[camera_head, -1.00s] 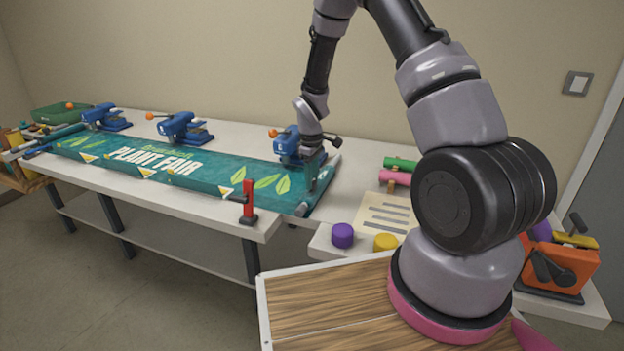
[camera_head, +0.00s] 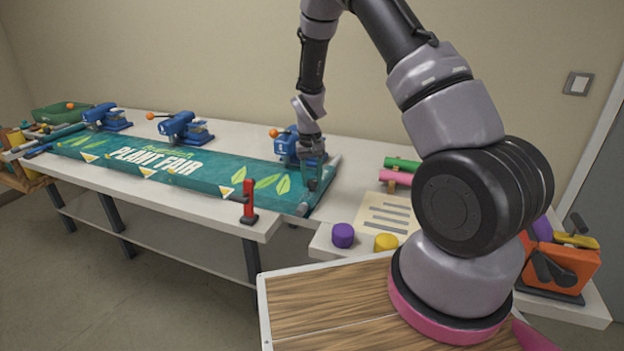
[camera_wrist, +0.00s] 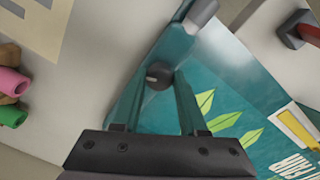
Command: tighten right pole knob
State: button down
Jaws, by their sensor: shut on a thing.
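A teal banner (camera_head: 130,158) lettered "PLANT FAIR" lies along the long white table, and it also shows in the wrist view (camera_wrist: 235,85). The right pole (camera_head: 303,208) runs along the banner's right end; its grey tip shows in the wrist view (camera_wrist: 201,13). My gripper (camera_head: 313,184) points down over that pole. In the wrist view a round dark knob (camera_wrist: 158,75) with a light mark sits between the fingertips of my gripper (camera_wrist: 162,82), which is shut on it. In the head view my fingers hide the knob.
Blue presses (camera_head: 184,130) stand along the table's back; one (camera_head: 287,147) is close behind my gripper. A red upright clamp (camera_head: 248,202) stands at the front edge. Purple (camera_head: 343,235) and yellow (camera_head: 386,242) knobs, a paper sheet (camera_head: 385,214) and pink and green rolls lie to the right.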

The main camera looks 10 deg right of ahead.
aim_at(310, 181)
jog(key=shift+m, duration=2.2)
jog(key=shift+c, duration=2.2)
grip_release()
notch_tip(310, 181, up, 11)
jog(key=shift+a, duration=0.2)
jog(key=shift+w, duration=0.1)
